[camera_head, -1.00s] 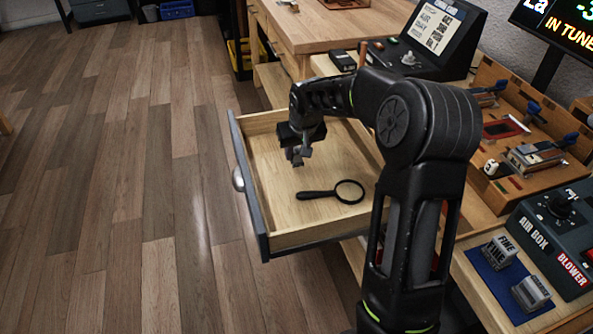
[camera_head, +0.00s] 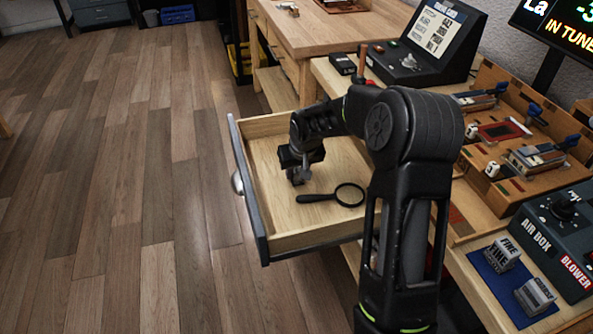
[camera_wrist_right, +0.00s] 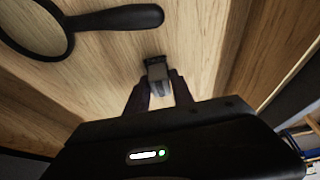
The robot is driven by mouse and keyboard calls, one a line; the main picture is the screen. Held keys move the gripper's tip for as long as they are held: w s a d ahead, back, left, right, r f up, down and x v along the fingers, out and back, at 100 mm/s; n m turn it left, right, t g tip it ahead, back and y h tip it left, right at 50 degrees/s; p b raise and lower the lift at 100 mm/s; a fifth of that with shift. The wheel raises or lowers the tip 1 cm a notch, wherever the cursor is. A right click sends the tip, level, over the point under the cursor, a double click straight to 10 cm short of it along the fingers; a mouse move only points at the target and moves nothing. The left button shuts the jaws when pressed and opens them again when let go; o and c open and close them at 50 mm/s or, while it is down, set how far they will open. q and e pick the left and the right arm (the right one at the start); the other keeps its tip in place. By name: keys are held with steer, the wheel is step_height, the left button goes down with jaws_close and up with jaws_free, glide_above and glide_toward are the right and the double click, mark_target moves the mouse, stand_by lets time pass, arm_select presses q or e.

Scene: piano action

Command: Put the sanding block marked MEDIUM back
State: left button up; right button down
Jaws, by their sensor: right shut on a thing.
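My right gripper (camera_head: 299,178) reaches into the open wooden drawer (camera_head: 300,238). It is shut on a small grey block (camera_wrist_right: 157,68), which shows between the fingertips in the right wrist view. The block is low, at or close to the drawer floor; I cannot tell if it touches. No marking on it can be read, so I cannot confirm MEDIUM. A magnifying glass (camera_head: 347,195) lies in the drawer beside the gripper, its handle also close by in the right wrist view (camera_wrist_right: 120,18). My left gripper is not in view.
Two grey blocks, one marked FINE (camera_head: 502,252) and another (camera_head: 535,296), stand on a blue mat (camera_head: 486,268) at the right. An air box (camera_head: 560,235) stands beside them. The drawer's front wall (camera_head: 246,190) rises left of the gripper.

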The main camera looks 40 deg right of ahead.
steer(key=shift+f, duration=0.2)
steer(key=c, duration=1.1)
jaws_free()
steer(key=shift+r, duration=0.15)
steer(key=shift+r, duration=0.2)
steer(key=p+v, duration=0.1)
steer(key=v, duration=1)
steer(key=shift+r, duration=0.35)
steer(key=shift+s+a, duration=0.1)
steer(key=shift+s, duration=0.05)
